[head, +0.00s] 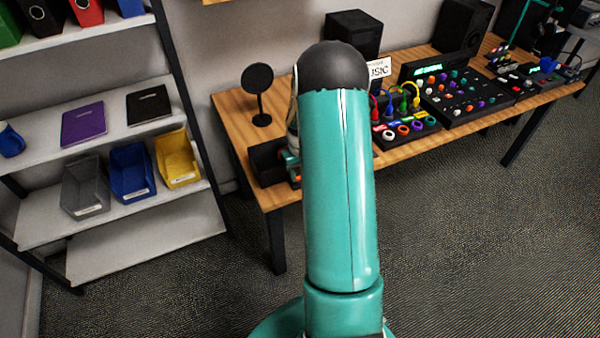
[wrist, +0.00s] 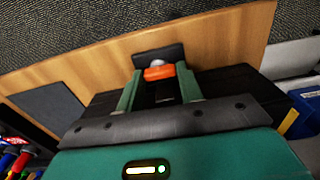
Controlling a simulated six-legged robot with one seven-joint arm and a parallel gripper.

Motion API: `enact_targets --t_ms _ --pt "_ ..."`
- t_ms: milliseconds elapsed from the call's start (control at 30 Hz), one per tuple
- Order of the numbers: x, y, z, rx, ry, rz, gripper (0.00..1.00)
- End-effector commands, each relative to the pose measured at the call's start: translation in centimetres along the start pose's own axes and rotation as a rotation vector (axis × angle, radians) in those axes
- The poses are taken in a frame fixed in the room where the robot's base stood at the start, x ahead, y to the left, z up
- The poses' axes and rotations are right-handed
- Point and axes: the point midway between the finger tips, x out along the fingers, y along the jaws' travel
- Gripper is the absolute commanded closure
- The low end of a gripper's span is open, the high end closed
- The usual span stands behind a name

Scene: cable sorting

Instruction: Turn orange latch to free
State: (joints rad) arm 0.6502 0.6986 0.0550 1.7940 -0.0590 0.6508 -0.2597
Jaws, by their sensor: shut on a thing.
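The orange latch (wrist: 158,73) shows in the wrist view, in front of a small dark block (wrist: 173,52) on the wooden desk. A pale rounded piece sits just behind the latch. My gripper (wrist: 159,72) has its two green fingers on either side of the latch and is shut on it. In the head view my arm hides most of the gripper and I cannot make out the latch there. A black box (head: 266,164) stands beside the gripper at the desk's left end.
The wooden desk (head: 232,114) holds a round black stand (head: 258,90), speakers (head: 352,32) and a panel of coloured knobs and cables (head: 405,125) to the right. A shelf with grey, blue and yellow bins (head: 178,158) stands at left. The carpet (head: 470,240) at right is clear.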

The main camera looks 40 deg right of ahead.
Motion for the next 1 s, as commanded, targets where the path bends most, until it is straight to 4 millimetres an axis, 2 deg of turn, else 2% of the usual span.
enact_targets --t_ms 67,100,200,467,633,767,1000 --pt "0.0 0.0 0.0 0.002 0.000 -0.001 0.86" --pt "0.0 0.0 0.0 0.002 0.000 -0.001 0.60" --pt "0.0 0.0 0.0 0.001 0.000 -0.001 0.42" --pt "0.0 0.0 0.0 0.000 0.001 0.000 0.42" --pt "-1.2 0.0 -0.1 0.000 0.002 0.000 0.42" --pt "-3.5 0.0 -0.1 0.000 0.004 0.001 0.42" --pt "-8.8 0.1 -0.1 0.001 0.005 0.002 0.42"
